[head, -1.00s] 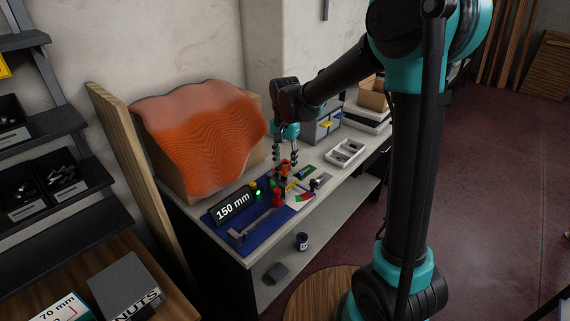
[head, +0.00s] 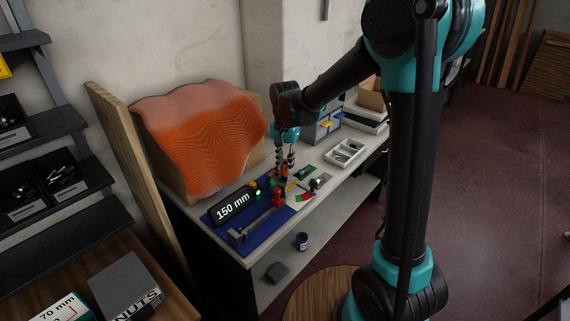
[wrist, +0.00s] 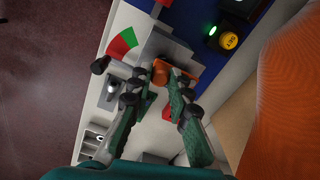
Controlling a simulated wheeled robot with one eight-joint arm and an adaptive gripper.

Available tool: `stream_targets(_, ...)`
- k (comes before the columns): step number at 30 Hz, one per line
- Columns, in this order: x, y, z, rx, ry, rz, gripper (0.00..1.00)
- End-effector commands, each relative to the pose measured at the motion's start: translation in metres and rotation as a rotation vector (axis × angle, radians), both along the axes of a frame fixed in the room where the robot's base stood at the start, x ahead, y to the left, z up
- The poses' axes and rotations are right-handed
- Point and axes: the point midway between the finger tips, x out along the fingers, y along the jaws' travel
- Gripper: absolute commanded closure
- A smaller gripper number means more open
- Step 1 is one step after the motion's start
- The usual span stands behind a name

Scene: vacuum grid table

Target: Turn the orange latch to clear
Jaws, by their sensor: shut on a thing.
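The orange latch (wrist: 160,73) shows in the wrist view at the fingertips, beside a grey metal block (wrist: 165,45). My gripper (wrist: 156,88) is shut on the orange latch, with one dark green finger on each side of it. In the head view my gripper (head: 285,168) points down at the fixture, and its fingers mostly hide the latch. A red and green sector (wrist: 123,42) lies left of the latch in the wrist view. I cannot tell the latch's exact angle.
A blue base (head: 262,232) carries a red knob (head: 277,198) and a black display (head: 233,205) reading 150 mm, with a lit green lamp (head: 257,194). A box with an orange wavy sheet (head: 200,135) stands close behind. A white tray (head: 346,152) lies to the right.

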Motion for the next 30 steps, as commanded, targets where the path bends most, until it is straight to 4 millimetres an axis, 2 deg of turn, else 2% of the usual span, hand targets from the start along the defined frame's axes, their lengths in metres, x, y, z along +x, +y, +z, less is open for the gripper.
stream_targets(11,0.007,-0.004,0.0,0.0,0.0,0.142,1.0)
stream_targets(30,0.037,-0.011,0.0,0.0,0.0,0.731,1.0)
